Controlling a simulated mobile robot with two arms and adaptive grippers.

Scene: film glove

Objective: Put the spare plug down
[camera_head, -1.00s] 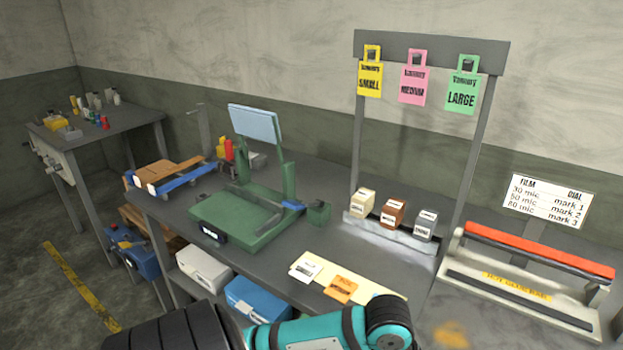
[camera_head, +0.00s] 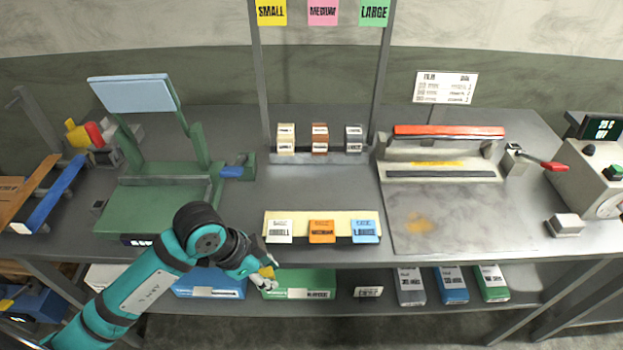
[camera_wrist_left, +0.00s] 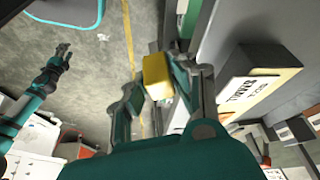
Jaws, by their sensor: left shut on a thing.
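My left gripper (camera_head: 266,275) is shut on a small yellow block, the spare plug (camera_wrist_left: 157,77). In the left wrist view the plug sits between the two fingertips. In the head view it is a small yellow patch, mostly hidden by the gripper, in front of the bench's front edge. The gripper is near the strip with the small, medium and large cards (camera_head: 322,226). My right arm's gripper (camera_wrist_left: 60,55) shows small at the left of the wrist view, away from the plug; its jaws are too small to judge.
The green press (camera_head: 160,205) stands at the left of the bench, the red-topped sealer (camera_head: 440,165) at the right. Labelled blocks (camera_head: 320,138) stand on a rack at the back. Boxes (camera_head: 300,285) fill the lower shelf. Bare bench top (camera_head: 320,190) lies between the press and the sealer.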

